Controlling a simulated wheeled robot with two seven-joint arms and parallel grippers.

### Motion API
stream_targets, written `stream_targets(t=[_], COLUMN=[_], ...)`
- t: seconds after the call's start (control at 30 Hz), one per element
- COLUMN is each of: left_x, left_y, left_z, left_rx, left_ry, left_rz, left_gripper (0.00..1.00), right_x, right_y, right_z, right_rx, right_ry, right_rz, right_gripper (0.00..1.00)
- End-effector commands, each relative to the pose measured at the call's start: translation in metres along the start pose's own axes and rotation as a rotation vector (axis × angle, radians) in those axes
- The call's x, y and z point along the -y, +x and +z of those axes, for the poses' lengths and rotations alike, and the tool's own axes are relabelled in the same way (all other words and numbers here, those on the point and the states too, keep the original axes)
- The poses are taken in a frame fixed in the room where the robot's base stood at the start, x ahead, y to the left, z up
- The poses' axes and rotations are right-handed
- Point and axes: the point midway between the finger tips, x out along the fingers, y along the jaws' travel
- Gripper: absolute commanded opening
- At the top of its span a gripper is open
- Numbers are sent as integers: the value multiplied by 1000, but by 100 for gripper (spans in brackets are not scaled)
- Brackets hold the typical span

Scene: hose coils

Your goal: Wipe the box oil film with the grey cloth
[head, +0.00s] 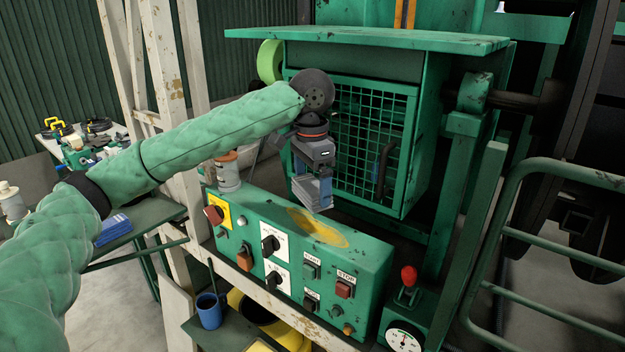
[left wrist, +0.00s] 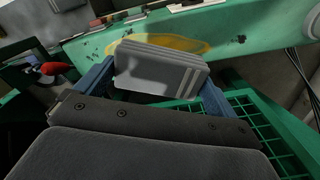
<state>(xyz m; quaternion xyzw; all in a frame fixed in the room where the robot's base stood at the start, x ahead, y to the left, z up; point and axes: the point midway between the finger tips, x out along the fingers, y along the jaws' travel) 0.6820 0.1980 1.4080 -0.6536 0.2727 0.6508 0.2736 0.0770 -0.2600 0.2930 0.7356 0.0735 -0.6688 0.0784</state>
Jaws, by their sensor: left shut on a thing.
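My left gripper (head: 312,190) is shut on the grey cloth (head: 311,187), a folded pad with pale stripes. It holds the cloth above the back edge of the green control box (head: 362,262). The yellow oil film (head: 318,227) lies on the box's top face, just below and to the right of the cloth. In the left wrist view the cloth (left wrist: 158,72) sits between the blue fingers and hides part of the oil film (left wrist: 190,44). The cloth appears apart from the film. My right gripper is not in view.
Knobs and START and STOP buttons (head: 345,287) cover the box front. A green mesh cage (head: 365,140) stands close behind. A red-knobbed lever (head: 408,277) and a gauge (head: 404,340) are at the right. A blue mug (head: 209,310) stands below the box.

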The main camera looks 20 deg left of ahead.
Motion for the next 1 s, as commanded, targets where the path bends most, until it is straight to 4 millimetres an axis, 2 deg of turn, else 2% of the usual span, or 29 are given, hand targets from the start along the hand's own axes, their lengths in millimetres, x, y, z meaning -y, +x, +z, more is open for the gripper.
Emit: stream_targets(t=[0.27, 0.8, 1.0], left_x=[0, 0, 0], left_y=[5, 48, 52], left_z=[0, 0, 0], left_rx=[2, 1, 0], left_ry=[0, 0, 0], left_rz=[1, 1, 0], left_gripper=[77, 77, 77], right_x=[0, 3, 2], right_y=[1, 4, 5], right_z=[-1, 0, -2], right_rx=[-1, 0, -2], right_ry=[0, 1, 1], right_rz=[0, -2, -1], right_gripper=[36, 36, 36])
